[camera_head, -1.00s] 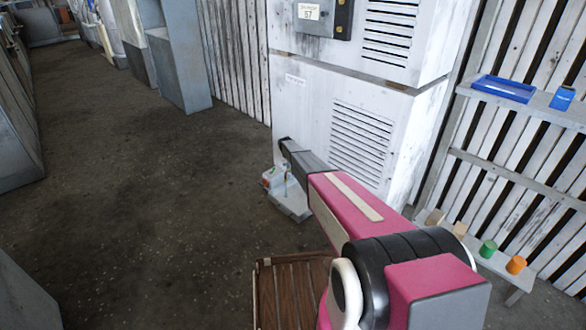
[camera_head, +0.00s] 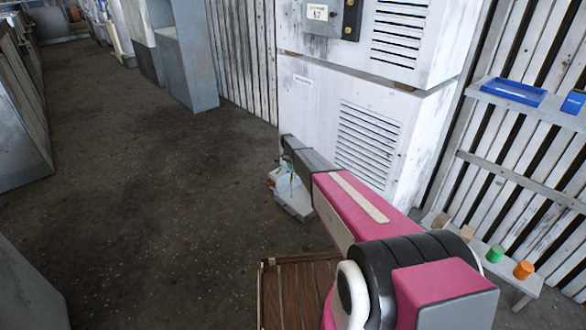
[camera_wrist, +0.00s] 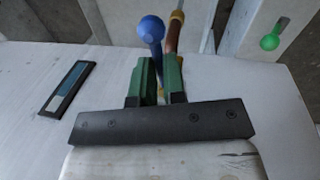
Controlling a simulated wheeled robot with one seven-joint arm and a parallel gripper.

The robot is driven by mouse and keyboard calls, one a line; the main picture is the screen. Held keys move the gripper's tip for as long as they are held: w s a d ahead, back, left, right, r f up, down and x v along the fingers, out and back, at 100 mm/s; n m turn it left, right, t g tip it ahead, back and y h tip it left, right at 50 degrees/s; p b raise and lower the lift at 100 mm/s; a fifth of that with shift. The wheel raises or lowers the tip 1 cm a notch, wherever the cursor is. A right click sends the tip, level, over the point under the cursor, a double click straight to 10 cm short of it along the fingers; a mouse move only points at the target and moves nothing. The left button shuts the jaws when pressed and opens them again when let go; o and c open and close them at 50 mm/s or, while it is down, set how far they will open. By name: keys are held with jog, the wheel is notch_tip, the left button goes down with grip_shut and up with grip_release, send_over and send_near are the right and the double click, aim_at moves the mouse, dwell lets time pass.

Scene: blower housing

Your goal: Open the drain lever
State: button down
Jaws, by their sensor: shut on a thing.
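In the wrist view, my gripper (camera_wrist: 159,82) has two green fingers closed around the stem of a lever with a blue ball knob (camera_wrist: 151,29). The knob stands above the fingertips. A copper-brown rod (camera_wrist: 173,42) rises just beside it, partly behind the right finger. A second lever with a green ball knob (camera_wrist: 270,41) is apart at the upper right, untouched. I cannot tell from any marking which is the drain lever. In the head view, my arm reaches to the lower left corner of the white louvred housing (camera_head: 310,110), and the fingers are too small to make out.
A dark rectangular plate (camera_wrist: 67,89) lies on the pale surface left of my gripper. A wooden slatted piece (camera_head: 290,290) is low in the head view. A shelf with a blue tray (camera_head: 513,92) stands at right. The floor (camera_head: 150,200) at left is open.

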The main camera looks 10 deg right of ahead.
jog(key=shift+w+a+m, duration=0.15)
jog(key=shift+w+m, duration=0.2)
jog(key=shift+m, duration=0.45)
jog(key=c, duration=1.2)
grip_release()
jog(key=shift+r, duration=0.15)
jog(key=r, duration=0.3)
jog(key=w+a+r, duration=0.1)
jog(key=r, duration=0.6)
jog(key=shift+w+a+r, duration=0.15)
jog(key=shift+w+r, duration=0.05)
jog(key=shift+w, duration=0.15)
